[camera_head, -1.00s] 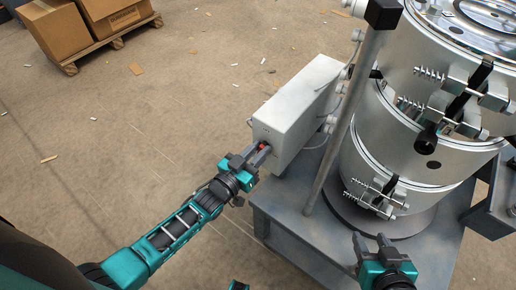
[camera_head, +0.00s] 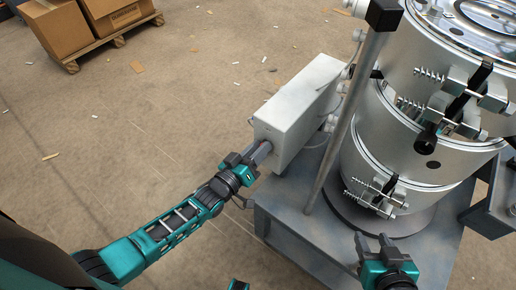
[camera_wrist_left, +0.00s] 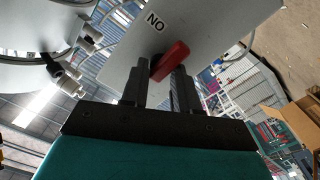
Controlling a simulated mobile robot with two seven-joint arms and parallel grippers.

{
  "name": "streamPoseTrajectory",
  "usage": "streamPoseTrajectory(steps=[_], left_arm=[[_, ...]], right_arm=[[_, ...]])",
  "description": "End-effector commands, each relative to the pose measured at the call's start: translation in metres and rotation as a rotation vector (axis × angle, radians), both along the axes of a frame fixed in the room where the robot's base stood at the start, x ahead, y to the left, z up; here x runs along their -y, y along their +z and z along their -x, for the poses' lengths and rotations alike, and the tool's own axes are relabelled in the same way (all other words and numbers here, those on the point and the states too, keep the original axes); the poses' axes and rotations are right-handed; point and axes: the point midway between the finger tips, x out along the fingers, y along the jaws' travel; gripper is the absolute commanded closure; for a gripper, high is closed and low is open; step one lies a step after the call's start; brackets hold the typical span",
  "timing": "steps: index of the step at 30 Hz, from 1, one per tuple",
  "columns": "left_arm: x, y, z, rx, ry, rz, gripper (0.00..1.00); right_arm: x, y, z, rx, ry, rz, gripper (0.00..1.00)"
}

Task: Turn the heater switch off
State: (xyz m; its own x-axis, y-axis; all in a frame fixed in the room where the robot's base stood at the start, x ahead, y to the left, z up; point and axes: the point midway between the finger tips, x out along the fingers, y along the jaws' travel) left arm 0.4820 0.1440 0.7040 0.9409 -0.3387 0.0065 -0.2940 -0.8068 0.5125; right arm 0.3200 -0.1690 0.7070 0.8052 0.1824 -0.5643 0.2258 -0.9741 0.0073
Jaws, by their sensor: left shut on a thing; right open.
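The heater switch is a red lever (camera_wrist_left: 170,62) on the end face of a grey control box (camera_head: 297,103). In the left wrist view a white label (camera_wrist_left: 155,21), reading ON upside down, sits beside the lever. The lever lies at a slant between the fingertips of my left gripper (camera_wrist_left: 160,77), which is shut on it. In the head view my left gripper (camera_head: 262,152) is at the box's near end and hides the lever. My right gripper (camera_head: 374,244) is open and empty, low in front of the metal barrel.
The silver barrel (camera_head: 375,150) with spring clamps stands on a grey-blue stand (camera_head: 300,235). A metal post (camera_head: 345,125) rises between box and barrel. Cardboard boxes on a pallet (camera_head: 110,38) are at the far left. The floor at left is open, with scattered scraps.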

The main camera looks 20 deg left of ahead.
Motion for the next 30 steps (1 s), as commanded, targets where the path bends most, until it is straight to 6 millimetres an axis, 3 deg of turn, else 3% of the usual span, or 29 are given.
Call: streamPoseTrajectory(steps=[1,8,9,14,23,30], left_arm=[[0.003,-0.008,0.005,-0.023,-0.005,0.001,1.0],[0.004,-0.009,0.006,-0.025,-0.007,0.001,1.0],[0.004,-0.009,0.006,-0.024,-0.008,0.001,0.67],[0.004,-0.008,0.005,-0.019,-0.006,-0.001,0.52],[0.001,-0.004,0.007,-0.011,-0.004,-0.002,0.52],[-0.013,-0.003,0.045,-0.014,-0.004,-0.003,0.52]], right_arm=[[0.0,0.0,0.0,0.0,0.0,0.0,0.52],[0.0,0.0,0.0,0.001,0.0,0.0,0.52],[0.0,0.0,0.0,0.001,0.0,0.0,0.52],[0.0,0.0,0.0,0.001,-0.001,-0.001,0.52],[0.0,0.001,0.0,0.001,-0.001,-0.001,0.52],[0.0,0.008,0.0,0.009,-0.003,-0.003,0.52]])
